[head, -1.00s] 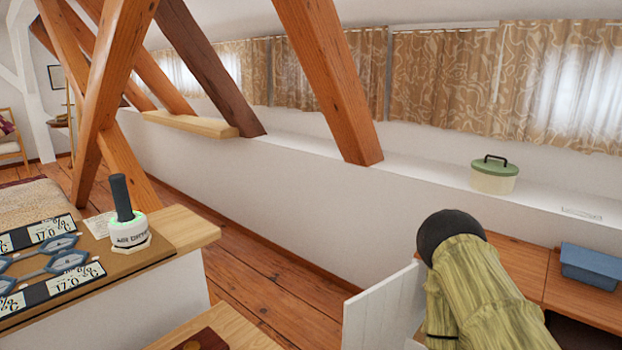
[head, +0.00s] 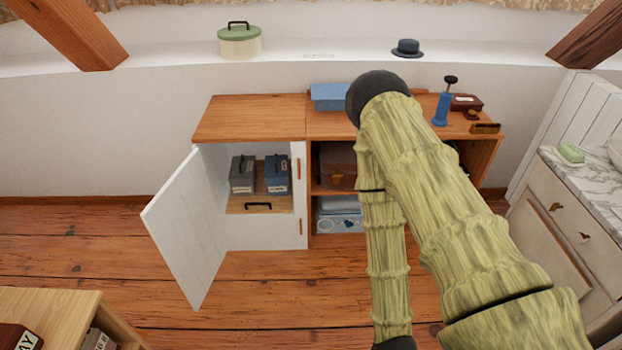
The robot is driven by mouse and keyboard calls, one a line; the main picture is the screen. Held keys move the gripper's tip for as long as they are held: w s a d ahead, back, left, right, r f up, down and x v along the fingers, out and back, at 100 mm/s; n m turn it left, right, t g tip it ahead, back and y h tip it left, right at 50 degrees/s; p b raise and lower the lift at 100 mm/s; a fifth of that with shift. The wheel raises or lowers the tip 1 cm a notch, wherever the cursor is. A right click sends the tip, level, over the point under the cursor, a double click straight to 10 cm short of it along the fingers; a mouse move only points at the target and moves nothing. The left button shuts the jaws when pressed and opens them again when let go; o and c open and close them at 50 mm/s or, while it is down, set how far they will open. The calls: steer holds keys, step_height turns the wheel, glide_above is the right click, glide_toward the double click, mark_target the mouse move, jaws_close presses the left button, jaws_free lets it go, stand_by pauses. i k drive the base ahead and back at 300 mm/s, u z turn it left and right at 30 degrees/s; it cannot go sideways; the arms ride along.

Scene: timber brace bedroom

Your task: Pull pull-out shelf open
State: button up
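The pull-out shelf (head: 237,205) is a wooden board with a black bar handle (head: 258,206), inside the left compartment of a wooden cabinet (head: 249,118). Its front sits about at the compartment's opening; how far it is pushed in is hard to tell. A grey box (head: 242,175) and a blue box (head: 277,175), both with dark handles, stand on it. The compartment's white door (head: 187,230) is swung open to the left. My arm crosses the right half of the head view, in front of the cabinet's right part. My gripper is not in view.
Open shelves on the right hold a brown box (head: 337,165) and pale items. A blue bin (head: 331,97) and a blue bottle-shaped thing (head: 441,109) stand on top. A low wooden unit (head: 70,305) is front left. A marble-topped counter (head: 585,180) is right. Floor before the door is clear.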

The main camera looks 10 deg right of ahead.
mark_target(261, 184)
steer(key=u, duration=0.5)
steer(key=k, duration=1.3)
steer(key=z, duration=0.15)
steer(key=i, duration=0.6)
steer(key=z, duration=0.85)
steer(key=i, duration=0.75)
steer(key=u, duration=0.55)
steer(key=i, duration=0.7)
steer(key=u, duration=0.7)
